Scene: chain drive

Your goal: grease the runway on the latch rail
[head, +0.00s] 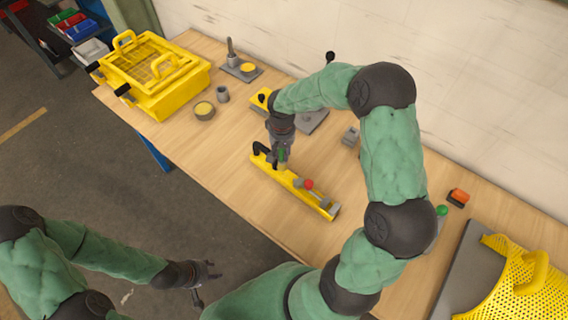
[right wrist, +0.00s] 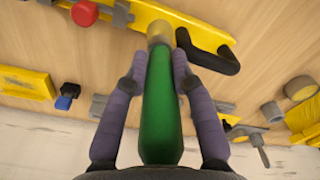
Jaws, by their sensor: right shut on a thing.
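The yellow latch rail (head: 296,186) lies on the wooden table, with a black handle (head: 262,148) at one end and a red knob (head: 309,184) along it. My right gripper (head: 281,158) is above its black-handled end, shut on a green-handled tool (right wrist: 162,110). In the right wrist view the tool's pale yellowish tip (right wrist: 160,32) is at the rail (right wrist: 196,27), beside the black handle (right wrist: 215,58); I cannot tell whether it touches. The runway and any grease on it are not discernible. My left gripper (head: 206,283) is open and empty, off the table's front edge.
A round tin with yellow contents (head: 204,110) and a small grey cup (head: 222,94) stand left of the rail. A yellow basket (head: 180,98) is at the far left, a perforated yellow guard (head: 518,285) at the right.

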